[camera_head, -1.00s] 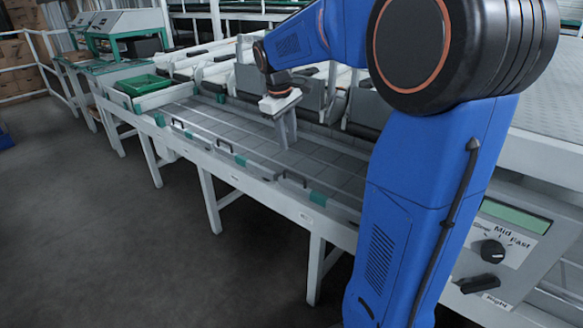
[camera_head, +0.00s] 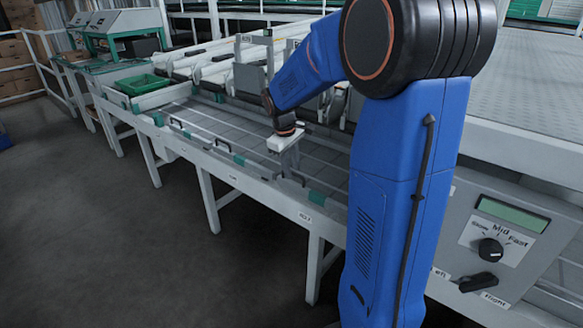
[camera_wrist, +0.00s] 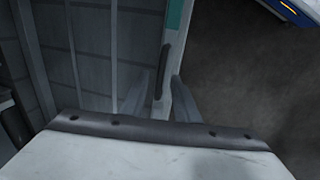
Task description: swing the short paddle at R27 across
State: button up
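Small dark bracket-shaped handles stand along the front rail (camera_head: 265,186) of the grey bench. The nearest dark handle (camera_head: 297,179) is close to a small white label (camera_head: 305,217), too small to read surely as R27. I cannot tell the paddle's full shape. My gripper (camera_head: 291,170) points down over the bench just behind this rail, at that handle. In the wrist view my gripper (camera_wrist: 164,80) has its two fingers apart, with the dark handle (camera_wrist: 162,76) between or just beyond the tips. Contact cannot be told.
Two more handles (camera_head: 222,143) stand farther left along the rail, with green blocks (camera_head: 239,160) between. A green tray (camera_head: 143,84) sits at the far end. White rollers and dividers line the bench's back. A control panel (camera_head: 497,240) with knobs is at right. The floor in front is clear.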

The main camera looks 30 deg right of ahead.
grip_shut()
